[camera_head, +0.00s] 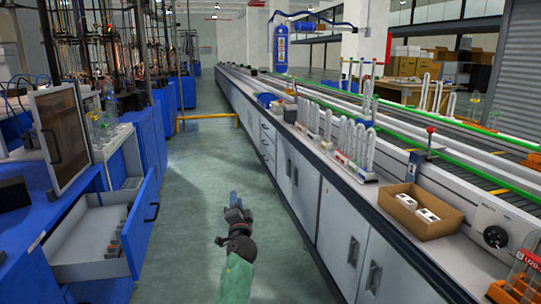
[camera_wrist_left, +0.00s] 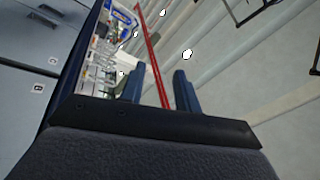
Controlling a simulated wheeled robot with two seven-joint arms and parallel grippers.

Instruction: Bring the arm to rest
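My right gripper is not in view.
A long bench (camera_head: 335,185) with glassware runs along the right, holding a cardboard box (camera_head: 403,218) of white items. Blue workstations stand left, with an open drawer (camera_head: 120,238) jutting into the aisle. The floor (camera_head: 205,165) between is clear up to a yellow rail (camera_head: 207,117).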

